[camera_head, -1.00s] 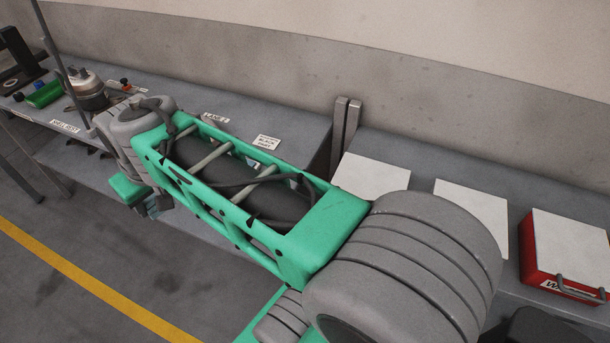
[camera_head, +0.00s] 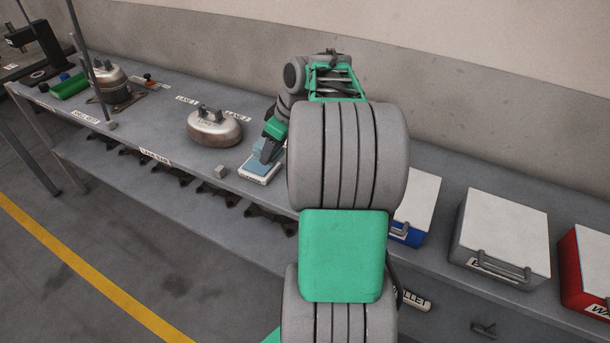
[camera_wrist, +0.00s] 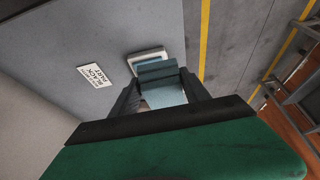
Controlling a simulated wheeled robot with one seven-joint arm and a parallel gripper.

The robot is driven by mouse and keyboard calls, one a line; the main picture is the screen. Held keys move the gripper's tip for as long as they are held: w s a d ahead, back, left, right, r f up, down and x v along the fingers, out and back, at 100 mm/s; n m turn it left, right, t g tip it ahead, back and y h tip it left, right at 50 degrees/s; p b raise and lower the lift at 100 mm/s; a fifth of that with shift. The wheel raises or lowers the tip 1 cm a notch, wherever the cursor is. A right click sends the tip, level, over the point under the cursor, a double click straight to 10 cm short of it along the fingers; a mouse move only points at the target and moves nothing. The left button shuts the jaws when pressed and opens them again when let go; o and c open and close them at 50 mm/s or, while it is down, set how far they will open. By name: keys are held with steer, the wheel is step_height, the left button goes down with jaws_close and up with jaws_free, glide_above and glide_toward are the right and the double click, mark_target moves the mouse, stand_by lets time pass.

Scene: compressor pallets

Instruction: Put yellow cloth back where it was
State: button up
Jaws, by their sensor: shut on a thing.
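I see no yellow cloth in either view. My gripper (camera_head: 268,152) is low over the bench, shut on a folded blue-teal thing that looks like a cloth (camera_head: 259,164). In the wrist view the blue thing (camera_wrist: 158,72) sits between the fingers of my gripper (camera_wrist: 161,86). It is over a small white tray (camera_head: 257,178), whose rim shows past it in the wrist view (camera_wrist: 146,54). I cannot tell whether the cloth touches the tray.
A metal round part (camera_head: 215,128) stands left of my gripper, with a small grey block (camera_head: 221,172) near the bench edge. White-lidded boxes, one blue (camera_head: 407,236), one grey (camera_head: 495,262), one red (camera_head: 590,285), stand right. My arm hides the bench middle.

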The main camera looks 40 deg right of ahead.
steer(key=s+d+f, duration=0.1)
steer(key=d+f, duration=0.1)
steer(key=s+d+f, duration=0.2)
steer(key=f, duration=0.1)
steer(key=s+d+f+p, duration=0.1)
steer(key=d+f, duration=0.1)
steer(key=d, duration=0.1)
steer(key=shift+s+d+f, duration=0.1)
steer(key=shift+s+f, duration=0.05)
steer(key=shift+s, duration=0.1)
step_height(320, 180, down, 3)
steer(key=shift+r+p, duration=0.15)
steer(key=shift+p, duration=0.2)
steer(key=shift+f, duration=0.5)
steer(key=o, duration=1.3)
steer(key=shift+r, duration=0.1)
